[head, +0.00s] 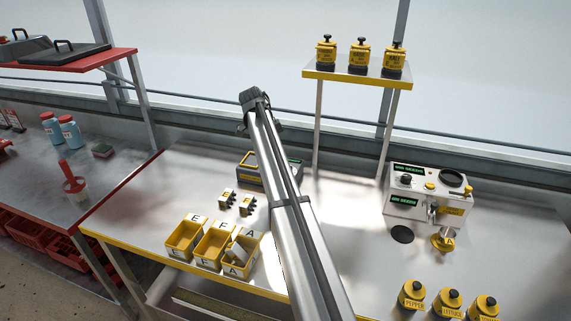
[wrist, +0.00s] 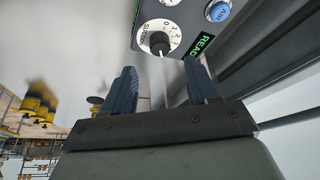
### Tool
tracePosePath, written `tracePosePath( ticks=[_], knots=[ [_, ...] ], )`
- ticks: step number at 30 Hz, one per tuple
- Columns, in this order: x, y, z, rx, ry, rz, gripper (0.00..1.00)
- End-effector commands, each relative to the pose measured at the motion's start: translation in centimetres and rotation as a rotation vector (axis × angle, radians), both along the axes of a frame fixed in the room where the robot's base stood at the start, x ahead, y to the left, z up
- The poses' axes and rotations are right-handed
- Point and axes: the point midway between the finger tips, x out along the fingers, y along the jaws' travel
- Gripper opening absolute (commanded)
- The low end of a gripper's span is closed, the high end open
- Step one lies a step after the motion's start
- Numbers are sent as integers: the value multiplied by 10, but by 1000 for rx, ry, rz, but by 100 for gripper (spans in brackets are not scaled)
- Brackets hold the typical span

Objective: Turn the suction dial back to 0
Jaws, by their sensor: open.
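In the wrist view the suction dial (wrist: 147,38) is a round white face with small numbers and a black knob (wrist: 160,42) at its centre, on a dark panel. A light mark shows at the knob's lower edge; I cannot tell which number it points to. My gripper (wrist: 159,68) has its two blue fingers apart, with nothing between them. The fingertips lie just below the knob in the picture, on either side of it, and no contact shows. In the head view my arm hides the gripper, and the dial cannot be made out.
Beside the dial are a blue AIR button (wrist: 218,11) and a green READY display (wrist: 201,43). In the head view a dark box (head: 249,177) stands partly behind my arm. Yellow bins (head: 184,238) stand left of the arm, and a white seeder unit (head: 405,207) stands right.

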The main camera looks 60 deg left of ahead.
Motion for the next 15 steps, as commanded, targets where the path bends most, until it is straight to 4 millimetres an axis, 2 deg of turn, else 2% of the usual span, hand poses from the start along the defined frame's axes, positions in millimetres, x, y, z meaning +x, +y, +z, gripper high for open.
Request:
tracePosePath(
  ticks=[6, 15],
  knots=[
    [14, -5, -35, -1, 0, 0, 59],
    [24, -7, -61, 0, 0, 0, 59]
  ],
)
